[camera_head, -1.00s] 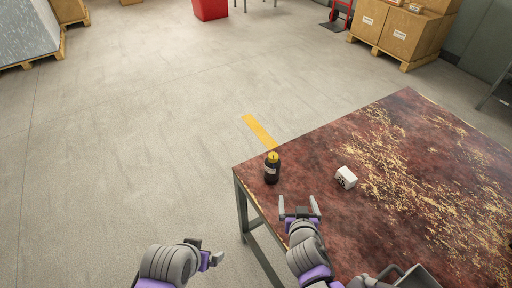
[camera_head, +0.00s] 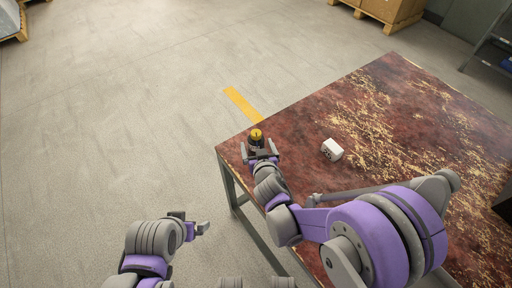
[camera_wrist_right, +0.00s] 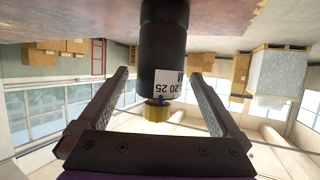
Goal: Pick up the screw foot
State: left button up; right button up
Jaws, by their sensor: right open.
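The screw foot (camera_head: 256,136) looks to be the upright black cylinder with a yellow top and a white label, near the table's left corner. My right gripper (camera_head: 259,151) is open, with one finger to each side of it. In the right wrist view, which is upside down, the screw foot (camera_wrist_right: 164,52) stands between the two fingers, with a gap on both sides. The gripper hides its lower part in the head view. My left gripper (camera_head: 203,227) is off the table at the lower left; its jaw gap is not clear.
The worn red-brown table (camera_head: 400,120) fills the right side. A small white block (camera_head: 332,150) with dark markings lies to the right of the screw foot. The floor left of the table is clear, with a yellow strip (camera_head: 243,104). Boxes on a pallet (camera_head: 390,10) stand far behind.

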jog(key=shift+x, duration=1.15)
jog(key=c, duration=1.5)
jog(key=shift+r, duration=0.1)
